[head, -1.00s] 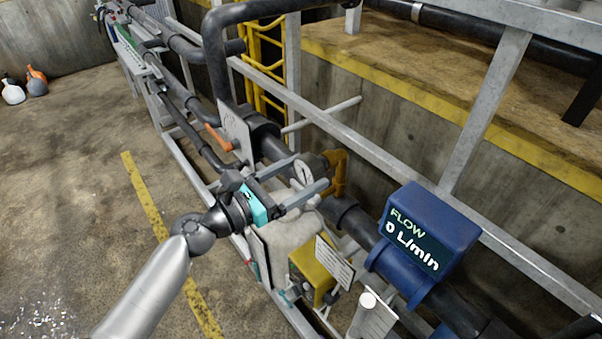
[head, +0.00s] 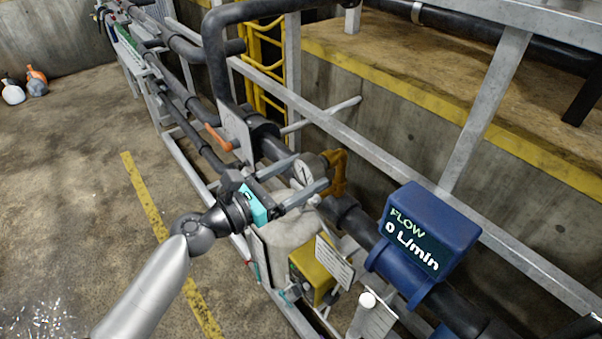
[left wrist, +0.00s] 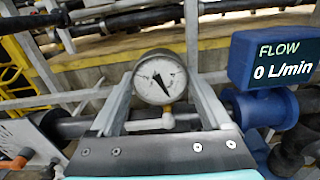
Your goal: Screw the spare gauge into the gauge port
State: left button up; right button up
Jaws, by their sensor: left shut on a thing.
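The spare gauge (head: 303,174) is round with a white dial and a dark needle. In the left wrist view the gauge (left wrist: 160,77) faces me between the two grey fingers, with a pale stem below its dial. My left gripper (head: 309,172) is shut on it. I cannot make out the gauge port, or tell whether the stem touches anything. My right gripper is not in view.
A blue flow meter (head: 424,240) reading 0 L/min stands on the dark pipe to the right. A yellow box (head: 312,275) and a white tag (head: 334,263) are below the gripper. A grey rail (head: 400,180) runs behind. The concrete floor at left is open.

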pick_arm(q)
jog(key=m+b, duration=0.2)
jog(key=m, duration=0.2)
jog(key=shift+f, duration=0.1)
jog(key=shift+w+m+b, duration=0.1)
jog(key=shift+m+b, duration=0.3)
jog(key=shift+m, duration=0.2)
jog(key=m+b, duration=0.2)
jog(key=m, duration=0.1)
jog(key=shift+m+b, duration=0.5)
jog(key=shift+m, duration=0.5)
jog(key=shift+r, duration=0.2)
